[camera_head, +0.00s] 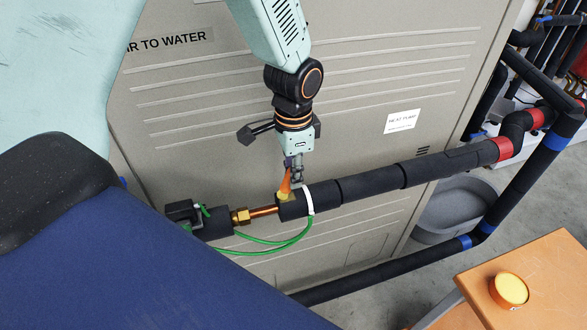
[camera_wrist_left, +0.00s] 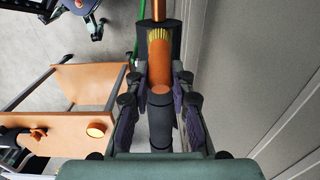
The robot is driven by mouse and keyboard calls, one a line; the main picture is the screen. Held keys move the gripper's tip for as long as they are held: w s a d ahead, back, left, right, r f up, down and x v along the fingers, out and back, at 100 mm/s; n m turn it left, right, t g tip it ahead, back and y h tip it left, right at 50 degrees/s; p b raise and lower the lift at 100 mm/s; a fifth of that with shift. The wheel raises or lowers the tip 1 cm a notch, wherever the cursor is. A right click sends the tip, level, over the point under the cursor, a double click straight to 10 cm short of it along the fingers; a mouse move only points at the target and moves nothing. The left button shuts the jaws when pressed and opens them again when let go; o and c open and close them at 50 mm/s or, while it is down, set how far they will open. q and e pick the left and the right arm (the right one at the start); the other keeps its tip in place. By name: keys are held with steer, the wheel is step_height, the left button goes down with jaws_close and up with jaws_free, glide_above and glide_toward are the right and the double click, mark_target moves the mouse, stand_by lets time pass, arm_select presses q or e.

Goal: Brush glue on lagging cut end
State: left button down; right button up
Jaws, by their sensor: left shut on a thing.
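My left gripper (camera_head: 293,168) is shut on a brush (camera_head: 285,181) with an orange handle, held bristles down. The yellow bristles (camera_head: 282,196) are at the left cut end of the black pipe lagging (camera_head: 328,194), where the bare copper pipe (camera_head: 263,210) comes out. In the left wrist view, the brush (camera_wrist_left: 159,66) points up between the fingers, and its bristles (camera_wrist_left: 158,34) overlap the lagging end (camera_wrist_left: 173,38). They appear to touch it; glue on the cut face cannot be made out. My right gripper is not in view.
An orange tin with yellow contents (camera_head: 509,288) stands on a wooden table (camera_head: 545,262) at lower right. A white band (camera_head: 308,199) and green wire (camera_head: 290,243) are on the lagging. The beige heat pump casing (camera_head: 370,80) stands close behind. A brass fitting (camera_head: 240,216) is left.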

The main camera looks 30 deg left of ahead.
arm_select(q)
steer(key=shift+w+f, duration=0.1)
steer(key=shift+a+r+p, duration=0.1)
steer(key=shift+r+p, duration=0.4)
steer(key=shift+a+r+p, duration=0.1)
steer(key=shift+r+p, duration=0.65)
steer(key=shift+p, duration=0.1)
steer(key=shift+w+r, duration=0.15)
steer(key=shift+r, duration=0.45)
steer(key=shift+s+r, duration=0.3)
steer(key=shift+r, duration=0.4)
steer(key=shift+w+f, duration=0.15)
steer(key=shift+w, duration=0.05)
